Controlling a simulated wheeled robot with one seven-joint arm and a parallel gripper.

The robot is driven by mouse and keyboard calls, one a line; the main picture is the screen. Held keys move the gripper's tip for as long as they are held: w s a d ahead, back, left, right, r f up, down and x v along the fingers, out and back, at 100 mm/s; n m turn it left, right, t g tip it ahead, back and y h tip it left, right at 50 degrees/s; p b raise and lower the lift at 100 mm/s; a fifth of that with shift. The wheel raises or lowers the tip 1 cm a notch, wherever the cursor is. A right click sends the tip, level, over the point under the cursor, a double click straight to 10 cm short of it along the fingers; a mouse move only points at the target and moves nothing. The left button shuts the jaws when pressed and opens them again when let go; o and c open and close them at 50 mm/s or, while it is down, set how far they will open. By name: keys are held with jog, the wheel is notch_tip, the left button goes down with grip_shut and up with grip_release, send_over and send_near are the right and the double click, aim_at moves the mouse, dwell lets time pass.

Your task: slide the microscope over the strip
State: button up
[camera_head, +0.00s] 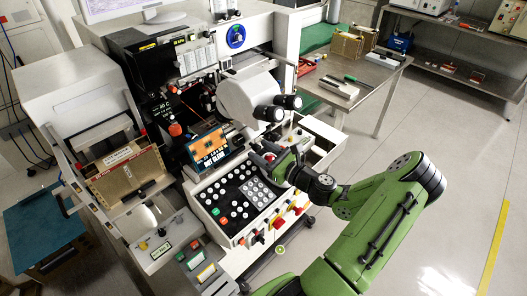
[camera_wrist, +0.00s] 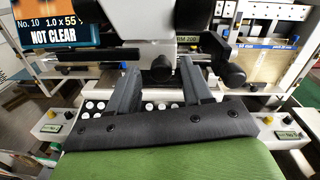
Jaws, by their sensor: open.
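The white microscope (camera_head: 250,97) with two black eyepieces stands on the wire bonder, above and to the right of the small screen. In the wrist view its white body (camera_wrist: 143,18) and a black knob (camera_wrist: 162,68) lie just beyond my fingers. My gripper (camera_head: 268,157) is open in front of the machine, below the eyepieces and over the back of the button panel. In the wrist view the two dark fingers of my gripper (camera_wrist: 158,68) stand apart with the knob showing between them. I cannot tell whether they touch it. The strip is not clearly visible.
The button panel (camera_head: 233,206) lies under my gripper, with red and yellow knobs along its front. The screen (camera_head: 207,147) reads "NOT CLEAR". A metal side table (camera_head: 377,74) holds boxes at the right. The floor at the right is open.

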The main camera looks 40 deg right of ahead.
jog(key=s+d, duration=0.1)
jog(key=s, duration=1.4)
jog(key=shift+s+d, duration=0.15)
jog(key=shift+s, duration=0.2)
jog(key=w+a+n+g+y, duration=0.3)
jog(key=a+n+g, duration=0.3)
jog(key=a+n, duration=0.2)
jog(key=w+a+n+g+y, duration=0.2)
jog(key=w+a+n+g, duration=0.1)
jog(key=a+n+g, duration=0.4)
jog(key=s+a+r+n+h, duration=0.6)
jog(key=s+a+r+n, duration=0.4)
jog(key=n, duration=0.8)
notch_tip(320, 180, up, 3)
jog(key=a, duration=0.2)
jog(key=shift+a+t+h, duration=0.3)
